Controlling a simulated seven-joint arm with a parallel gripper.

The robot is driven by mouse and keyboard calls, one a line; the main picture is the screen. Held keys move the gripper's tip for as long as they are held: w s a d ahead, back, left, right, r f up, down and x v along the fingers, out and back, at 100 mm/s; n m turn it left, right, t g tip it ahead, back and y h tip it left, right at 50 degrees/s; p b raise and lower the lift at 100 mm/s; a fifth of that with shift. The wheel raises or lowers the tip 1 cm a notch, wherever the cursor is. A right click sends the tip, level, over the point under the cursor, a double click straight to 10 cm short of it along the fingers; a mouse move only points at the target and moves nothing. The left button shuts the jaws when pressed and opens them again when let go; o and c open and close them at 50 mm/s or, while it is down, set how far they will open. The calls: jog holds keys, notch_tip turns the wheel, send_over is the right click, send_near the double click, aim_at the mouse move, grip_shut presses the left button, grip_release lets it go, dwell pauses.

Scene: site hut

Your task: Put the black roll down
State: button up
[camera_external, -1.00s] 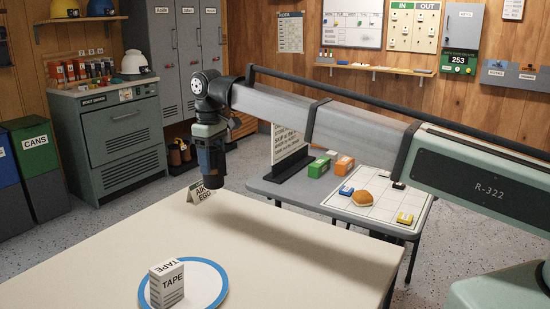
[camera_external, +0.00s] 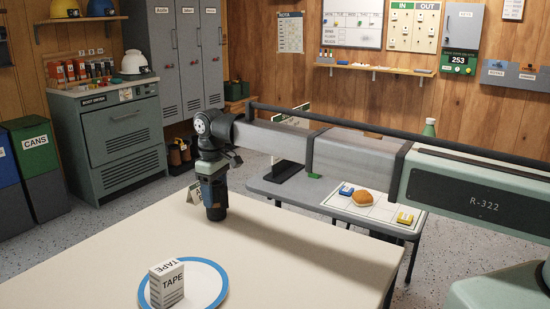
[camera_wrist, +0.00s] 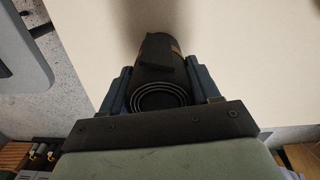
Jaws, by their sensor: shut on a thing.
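The black roll (camera_wrist: 157,60) is in my gripper. In the wrist view its coiled end faces the camera, and a brown strap shows on it. The two blue fingers of my gripper (camera_wrist: 158,84) press on it from both sides. In the external view my gripper (camera_external: 213,190) points down over the far part of the cream table (camera_external: 120,245). The roll's dark lower end (camera_external: 216,213) shows below the fingers, at or very close to the tabletop. I cannot tell whether it touches.
A white TAPE box (camera_external: 167,285) stands on a blue-rimmed plate (camera_external: 222,287) at the front. The table between is clear. A grey side table (camera_external: 285,189) with a bun (camera_external: 363,198) stands behind.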

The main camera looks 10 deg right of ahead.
jog(key=o, duration=1.1)
jog(key=shift+f, duration=0.1)
jog(key=shift+o, duration=0.2)
notch_tip(320, 180, up, 12)
jog(key=shift+r, duration=0.15)
